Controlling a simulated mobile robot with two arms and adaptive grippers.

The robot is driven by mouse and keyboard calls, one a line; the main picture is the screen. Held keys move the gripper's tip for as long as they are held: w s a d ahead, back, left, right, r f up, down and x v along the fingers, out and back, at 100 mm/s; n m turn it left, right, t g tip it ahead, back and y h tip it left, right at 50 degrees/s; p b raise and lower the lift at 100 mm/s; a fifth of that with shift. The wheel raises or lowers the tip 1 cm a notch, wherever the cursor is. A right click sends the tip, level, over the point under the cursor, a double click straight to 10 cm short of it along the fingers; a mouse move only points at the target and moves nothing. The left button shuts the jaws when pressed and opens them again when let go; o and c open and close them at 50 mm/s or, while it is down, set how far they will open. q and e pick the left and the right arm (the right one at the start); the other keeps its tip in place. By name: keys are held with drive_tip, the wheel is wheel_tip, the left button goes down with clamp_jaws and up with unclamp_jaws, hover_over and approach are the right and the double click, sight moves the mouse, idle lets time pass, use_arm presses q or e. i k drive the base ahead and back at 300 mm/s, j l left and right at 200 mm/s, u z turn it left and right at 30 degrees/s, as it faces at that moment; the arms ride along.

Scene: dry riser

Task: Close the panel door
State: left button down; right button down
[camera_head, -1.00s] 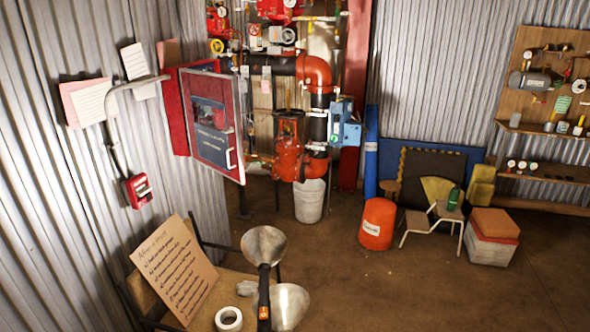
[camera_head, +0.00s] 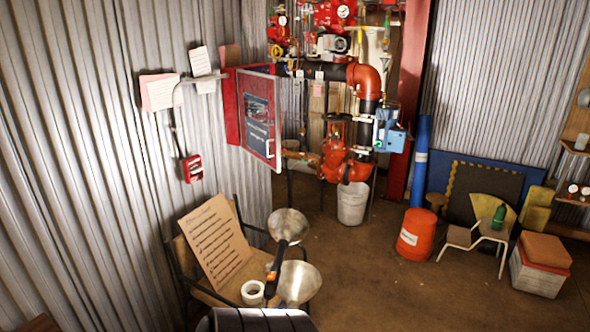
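The panel door (camera_head: 259,118) is red-framed with a glazed middle and a pale handle at its right edge. It stands swung open from the red cabinet (camera_head: 231,110) on the corrugated wall at left. A dark ribbed part (camera_head: 257,320) shows at the bottom edge, and I cannot tell what it is. Neither of my grippers can be made out, and nothing touches the door.
A chair (camera_head: 217,285) with a cardboard sign, tape roll and lamp (camera_head: 290,225) stands in front of the door. Red pipework (camera_head: 345,155) and a white bucket (camera_head: 353,203) are right of it. Open floor (camera_head: 375,285) lies at centre right, before an orange container (camera_head: 416,235).

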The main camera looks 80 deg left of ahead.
sight(263, 142)
drive_tip(key=i+l+u, duration=0.15)
drive_tip(key=i+l, duration=0.25)
drive_tip(key=i+l+u, duration=0.2)
drive_tip(key=i+l, duration=0.2)
drive_tip(key=l, duration=0.15)
drive_tip(key=i+u, duration=0.7)
drive_tip(key=i+l+u, duration=0.1)
drive_tip(key=i+u, duration=0.3)
drive_tip(key=k, duration=0.05)
